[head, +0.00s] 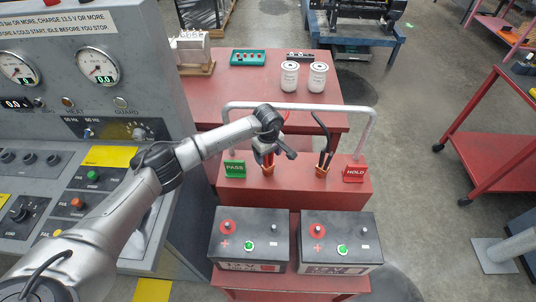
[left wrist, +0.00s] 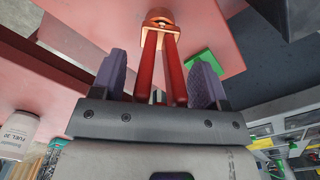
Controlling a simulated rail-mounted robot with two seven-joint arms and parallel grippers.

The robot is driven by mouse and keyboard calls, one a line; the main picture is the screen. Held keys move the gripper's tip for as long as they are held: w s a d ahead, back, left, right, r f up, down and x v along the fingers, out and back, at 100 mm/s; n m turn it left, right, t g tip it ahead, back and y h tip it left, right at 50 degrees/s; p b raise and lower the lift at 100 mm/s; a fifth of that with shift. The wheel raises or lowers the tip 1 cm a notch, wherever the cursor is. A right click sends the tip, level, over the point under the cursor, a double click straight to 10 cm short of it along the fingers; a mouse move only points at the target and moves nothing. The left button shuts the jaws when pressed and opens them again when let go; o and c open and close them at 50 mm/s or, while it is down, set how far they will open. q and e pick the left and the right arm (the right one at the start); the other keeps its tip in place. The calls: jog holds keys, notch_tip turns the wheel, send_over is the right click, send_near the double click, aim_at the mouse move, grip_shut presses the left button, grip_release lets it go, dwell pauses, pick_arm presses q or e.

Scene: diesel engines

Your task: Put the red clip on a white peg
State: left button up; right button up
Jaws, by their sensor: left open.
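The red clip (left wrist: 146,65) shows in the left wrist view, its two red handles between the fingers of my left gripper (left wrist: 158,70). Its copper jaws (left wrist: 161,17) are beyond the fingertips. In the head view my left gripper (head: 274,150) is above the red stand (head: 295,185), and the clip's copper end (head: 268,170) shows just below it. The gripper is open, with gaps between the fingers and the handles. I cannot make out a white peg clearly; the gripper hides part of the stand. My right gripper is out of view.
A black clip (head: 322,166) stands to the right on the stand. A white tube frame (head: 300,106) arches over it. PASS (head: 235,169) and HOLD (head: 355,173) signs flank it. Two batteries (head: 248,240) (head: 341,241) sit in front. A control panel (head: 60,120) stands left.

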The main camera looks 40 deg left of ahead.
pick_arm(q)
notch_tip(320, 180, up, 14)
jog(key=shift+f+p, duration=0.2)
jog(key=shift+p, duration=0.1)
dwell(0.3)
dwell(0.5)
